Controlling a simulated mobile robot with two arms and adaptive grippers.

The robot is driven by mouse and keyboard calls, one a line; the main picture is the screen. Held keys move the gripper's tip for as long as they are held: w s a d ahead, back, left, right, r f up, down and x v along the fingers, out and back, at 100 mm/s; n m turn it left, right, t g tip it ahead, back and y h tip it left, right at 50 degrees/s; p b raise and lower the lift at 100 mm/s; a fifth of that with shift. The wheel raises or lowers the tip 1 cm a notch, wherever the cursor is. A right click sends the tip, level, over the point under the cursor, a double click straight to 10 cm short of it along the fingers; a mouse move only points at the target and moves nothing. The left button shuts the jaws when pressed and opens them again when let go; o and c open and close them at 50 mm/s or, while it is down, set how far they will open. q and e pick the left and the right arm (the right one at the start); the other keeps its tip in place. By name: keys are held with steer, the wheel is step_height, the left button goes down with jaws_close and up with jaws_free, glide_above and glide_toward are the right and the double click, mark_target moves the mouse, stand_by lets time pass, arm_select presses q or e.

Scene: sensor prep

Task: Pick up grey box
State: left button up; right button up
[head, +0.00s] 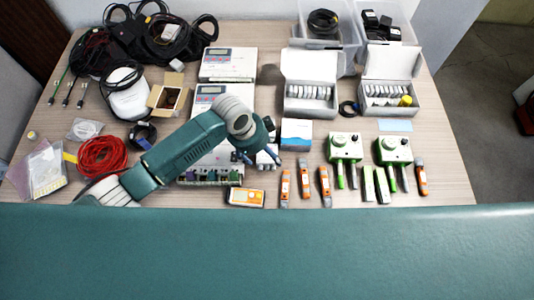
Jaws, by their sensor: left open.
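My left gripper (263,158) hangs over the middle of the table, its dark fingers apart. A small grey box-like thing (268,164) shows at its fingertips, partly hidden by them. I cannot tell whether they touch it. Which thing is the grey box is not certain. Two pale grey-white boxes with open lids stand further back, one in the middle (310,107) and one at the right (391,106), each holding several round pieces. My right gripper does not show.
A white and blue box (296,134) stands just right of the gripper. An orange handheld meter (245,197) and several orange tools lie near the front edge. Two green devices (345,146) (394,150) stand at the right. Red cable (103,156) lies at the left.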

arm_select(q)
steer(key=shift+x, duration=1)
steer(key=c, duration=0.7)
steer(key=shift+c, duration=0.2)
steer(key=shift+r, duration=0.15)
